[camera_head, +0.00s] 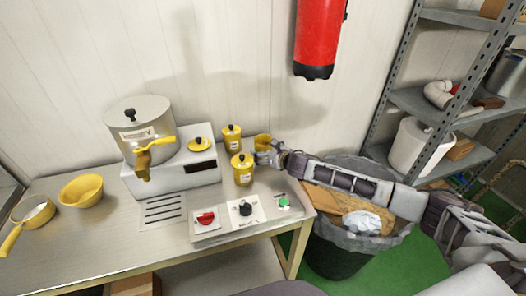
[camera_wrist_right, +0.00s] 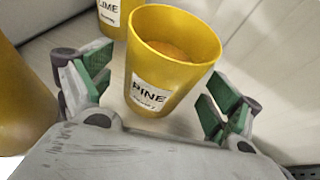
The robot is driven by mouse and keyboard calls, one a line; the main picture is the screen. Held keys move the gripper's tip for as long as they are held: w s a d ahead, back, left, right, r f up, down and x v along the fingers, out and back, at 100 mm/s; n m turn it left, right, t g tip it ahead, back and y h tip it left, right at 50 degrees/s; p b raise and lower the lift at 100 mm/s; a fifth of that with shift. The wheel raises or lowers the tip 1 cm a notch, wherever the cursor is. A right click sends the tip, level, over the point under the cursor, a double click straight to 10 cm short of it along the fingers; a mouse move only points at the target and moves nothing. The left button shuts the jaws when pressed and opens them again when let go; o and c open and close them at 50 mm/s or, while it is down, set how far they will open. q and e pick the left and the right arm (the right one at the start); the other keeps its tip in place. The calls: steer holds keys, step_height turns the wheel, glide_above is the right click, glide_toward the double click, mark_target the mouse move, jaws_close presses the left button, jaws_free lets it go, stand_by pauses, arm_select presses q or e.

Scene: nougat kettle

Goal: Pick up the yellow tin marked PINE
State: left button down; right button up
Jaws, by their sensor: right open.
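The yellow tin marked PINE (camera_wrist_right: 165,62) stands upright and open-topped in the right wrist view, with orange contents and a white label facing me. In the head view the PINE tin (camera_head: 262,140) is at the table's back right, partly hidden by my right gripper (camera_head: 268,157). My right gripper is open, with its green-padded fingers on either side of the tin's front. I see clear space between the pads and the tin. My left gripper is not in view.
A yellow LIME tin (camera_wrist_right: 108,14) stands just behind the PINE tin. Another lidded yellow tin (camera_head: 242,172) stands close in front. The control panel (camera_head: 242,213), kettle machine (camera_head: 150,140) and yellow bowl (camera_head: 82,190) share the table (camera_head: 90,240). A bin (camera_head: 340,255) stands right of it.

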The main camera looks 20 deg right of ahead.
steer(key=shift+w+a+f, duration=0.1)
steer(key=shift+w+f, duration=0.1)
steer(key=shift+w, duration=0.2)
steer(key=c, duration=1.4)
